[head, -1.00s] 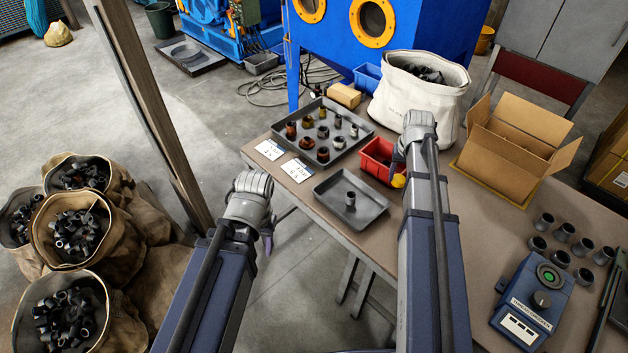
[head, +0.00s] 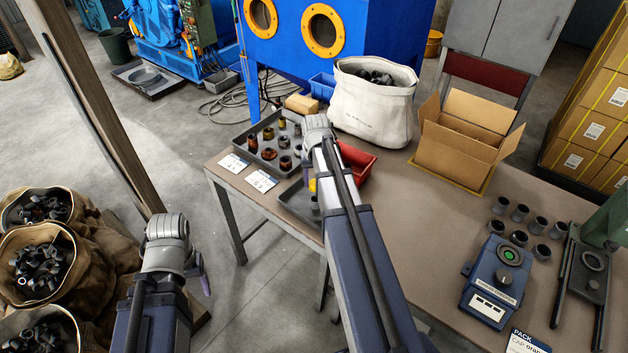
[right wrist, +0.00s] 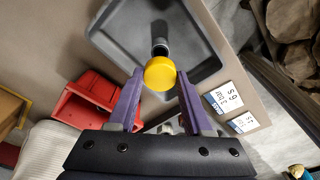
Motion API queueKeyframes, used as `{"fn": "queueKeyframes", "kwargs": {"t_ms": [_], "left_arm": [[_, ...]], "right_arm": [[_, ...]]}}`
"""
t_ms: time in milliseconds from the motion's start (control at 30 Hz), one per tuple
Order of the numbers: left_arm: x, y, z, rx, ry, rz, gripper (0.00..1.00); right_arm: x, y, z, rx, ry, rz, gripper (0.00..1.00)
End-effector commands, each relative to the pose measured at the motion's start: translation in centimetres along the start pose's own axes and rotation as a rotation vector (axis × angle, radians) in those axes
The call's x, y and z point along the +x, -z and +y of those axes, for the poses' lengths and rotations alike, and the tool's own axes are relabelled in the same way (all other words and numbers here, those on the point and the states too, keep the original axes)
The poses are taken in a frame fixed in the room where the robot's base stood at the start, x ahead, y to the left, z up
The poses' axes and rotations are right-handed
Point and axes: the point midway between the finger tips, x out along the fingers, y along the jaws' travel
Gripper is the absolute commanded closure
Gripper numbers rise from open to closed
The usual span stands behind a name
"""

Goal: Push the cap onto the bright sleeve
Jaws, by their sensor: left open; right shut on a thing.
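The yellow cap (right wrist: 160,74) is held between the purple fingers of my right gripper (right wrist: 159,82), which is shut on it. A small grey sleeve (right wrist: 160,46) stands on the shallow dark tray (right wrist: 205,20), just beyond the cap in the right wrist view; the cap partly hides it, and I cannot tell whether they touch. In the head view the cap (head: 312,185) shows beside my right arm, which hides much of the small tray (head: 292,203). My left gripper (head: 204,281) is open, off the table to the left, mostly hidden behind its own wrist.
A red bin (head: 357,163) stands close to my right gripper. A larger tray (head: 250,130) of rusty and grey sleeves, a white sack (head: 372,115) and an open carton (head: 462,140) stand behind. A blue tester (head: 497,280) and several sleeves (head: 520,212) are at right.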

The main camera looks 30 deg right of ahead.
Motion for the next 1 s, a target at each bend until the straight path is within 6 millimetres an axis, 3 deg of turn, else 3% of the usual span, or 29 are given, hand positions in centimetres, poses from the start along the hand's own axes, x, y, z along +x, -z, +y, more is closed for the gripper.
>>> {"fn": "queueKeyframes", "kwargs": {"t_ms": [533,1000], "left_arm": [[4.7,0.3,0.4,0.0,0.0,0.0,0.31],[5.1,0.3,0.5,0.0,0.0,0.0,0.31]], "right_arm": [[4.7,-0.6,0.0,0.0,0.0,0.0,1.0],[5.1,-0.6,0.0,0.0,0.0,0.0,1.0]]}}
